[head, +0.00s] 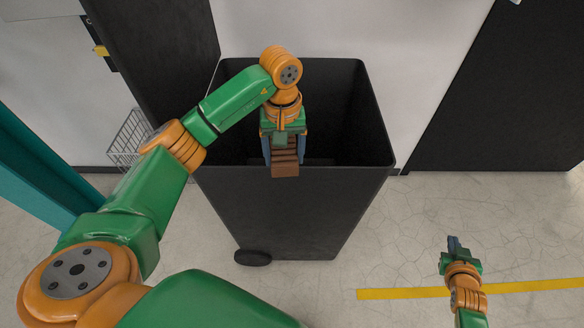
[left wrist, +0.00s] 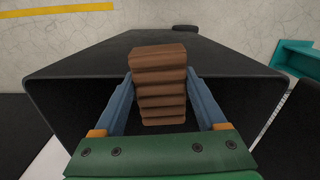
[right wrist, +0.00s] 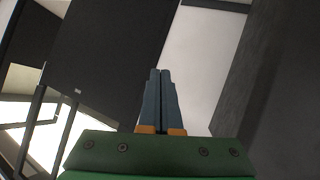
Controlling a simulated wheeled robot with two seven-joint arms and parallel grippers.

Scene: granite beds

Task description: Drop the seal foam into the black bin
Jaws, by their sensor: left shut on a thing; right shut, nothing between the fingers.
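The seal foam (head: 285,158) is a brown, ribbed block. My left gripper (head: 284,150) is shut on it and holds it over the opening of the black bin (head: 290,215), near the front rim. In the left wrist view, the foam (left wrist: 158,85) sits between the two blue fingers, with the bin's rim (left wrist: 60,78) around it. The bin stands upright with its top open; its floor is largely dark or hidden. My right gripper (head: 454,243) is shut and empty, low at the right. Its blue fingers meet in the right wrist view (right wrist: 160,100).
A wire basket (head: 128,138) is left of the bin by the wall. A dark panel (head: 150,60) stands behind left, and another dark panel (head: 500,90) stands at the right. A yellow line (head: 400,293) crosses the open floor at the lower right.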

